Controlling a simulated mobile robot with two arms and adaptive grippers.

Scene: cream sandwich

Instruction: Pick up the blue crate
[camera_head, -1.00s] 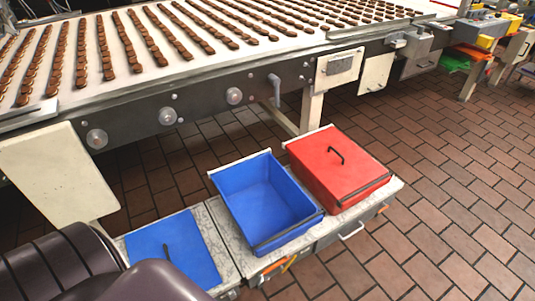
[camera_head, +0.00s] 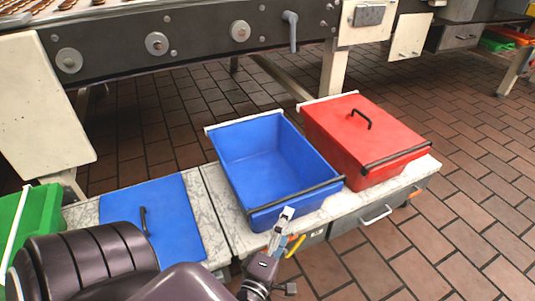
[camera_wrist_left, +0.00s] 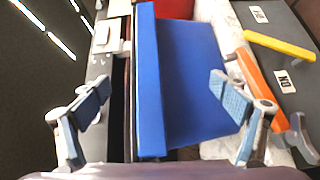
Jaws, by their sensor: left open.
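The open-topped blue crate (camera_head: 265,155) sits upright on the marble-topped bench and looks empty inside. It has a dark bar along its front edge. My left gripper (camera_head: 281,222) is at the crate's front edge in the head view, partly hidden. In the left wrist view my left gripper (camera_wrist_left: 162,92) is open, with one finger on each side of the blue crate (camera_wrist_left: 185,75). Gaps show between the fingers and the crate, though contact at the right finger is hard to judge. My right gripper is not in view.
A red crate (camera_head: 345,140) with a lid stands right of the blue crate. A flat blue lid (camera_head: 165,215) with a black handle lies left on the bench (camera_head: 214,205). A green crate (camera_head: 38,215) is at far left. The conveyor (camera_head: 190,45) runs behind. Brick floor is free at right.

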